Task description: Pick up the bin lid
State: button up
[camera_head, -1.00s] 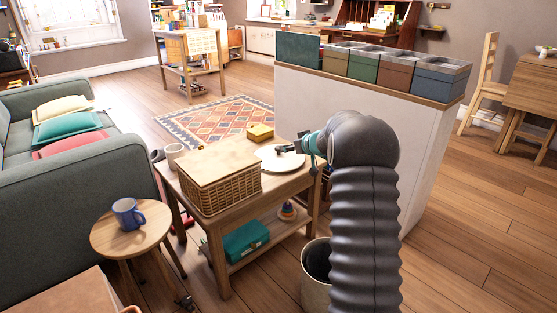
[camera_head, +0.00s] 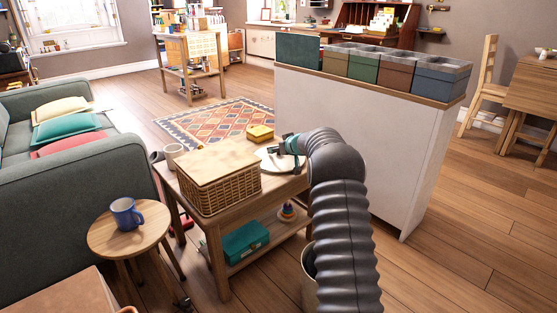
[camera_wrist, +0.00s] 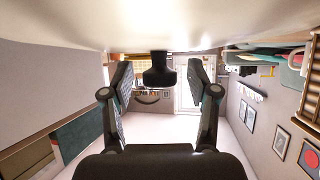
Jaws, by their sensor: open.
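The bin lid (camera_head: 268,161) is a pale round disc on the low wooden table, partly covered by my gripper in the head view. Its underside or top fills the upper part of the wrist view as a pale surface (camera_wrist: 150,22), shown upside down. A dark knob (camera_wrist: 158,72) stands out from that surface. My gripper (camera_wrist: 160,88) is open, with one finger on each side of the knob and gaps showing between. In the head view, my gripper (camera_head: 279,151) is low over the lid. The pale bin (camera_head: 308,284) stands on the floor, mostly hidden behind my arm.
A white half-wall (camera_head: 345,115) bearing several coloured boxes rises close behind. A stool (camera_head: 110,235) with a blue mug (camera_head: 127,212) stands at left.

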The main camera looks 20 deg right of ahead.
grip_shut()
jog(key=shift+r, duration=0.2)
